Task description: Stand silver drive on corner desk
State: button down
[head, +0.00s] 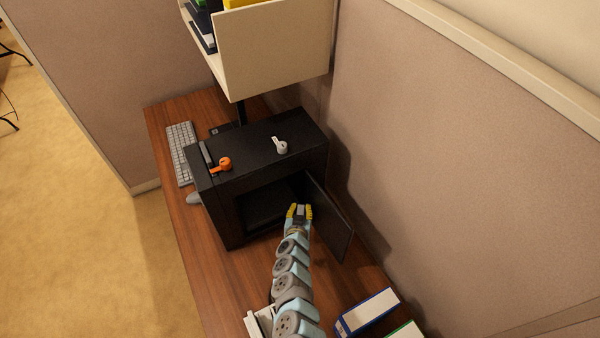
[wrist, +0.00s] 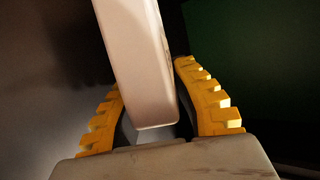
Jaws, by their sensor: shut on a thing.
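My gripper (head: 299,208) is in front of the open black cabinet, beside its swung-out door. Its yellow fingers are shut on a pale silver block, which I take to be the silver drive (wrist: 135,55). In the wrist view the drive stands out lengthwise between the fingers, slightly tilted, and its far end is out of frame. In the head view only a small grey piece of it (head: 300,210) shows between the fingers. The corner desk (head: 232,282) is a brown wooden top under the cabinet.
The black cabinet (head: 240,160) has an open front and a door (head: 333,225) swung out to the right. An orange item (head: 222,164) and a light grey item (head: 280,145) lie on top. A keyboard (head: 181,150) is behind; binders (head: 368,310) stand at the front right. Bare desk lies left of my arm.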

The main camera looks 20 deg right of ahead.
jog(key=shift+s+d, duration=0.2)
jog(key=shift+s, duration=0.05)
jog(key=shift+s, duration=0.15)
jog(key=shift+s+f, duration=0.1)
jog(key=shift+s, duration=0.3)
jog(key=shift+s, duration=0.15)
